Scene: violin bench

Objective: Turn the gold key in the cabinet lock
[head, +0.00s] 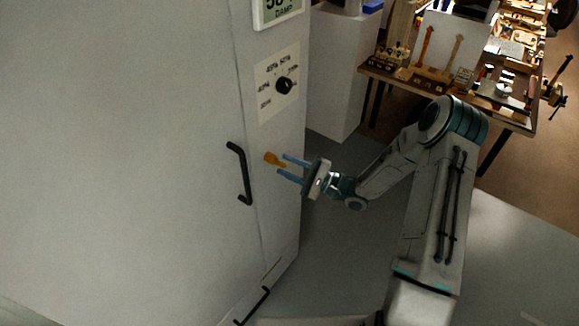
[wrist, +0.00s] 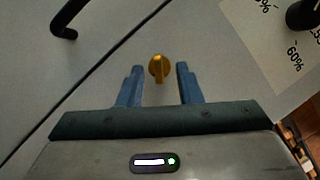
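The gold key (head: 273,159) sticks out of the white cabinet's (head: 120,150) side panel, to the right of the black door handle. It also shows in the wrist view (wrist: 159,68), with its flat bow seen nearly edge-on and upright. My gripper (head: 282,165) is open, its two blue fingers pointing at the panel. In the wrist view the fingers (wrist: 160,72) stand either side of the key with a gap on each side. The key lies between or just beyond the fingertips, and nothing is held. The lock face behind the key is hidden.
A black door handle (head: 240,173) is left of the key. A black dial (head: 284,86) with a percent scale and a display reading DAMP (head: 278,12) are above. A second handle (head: 253,305) is lower down. A cluttered workbench (head: 450,85) stands at the back right.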

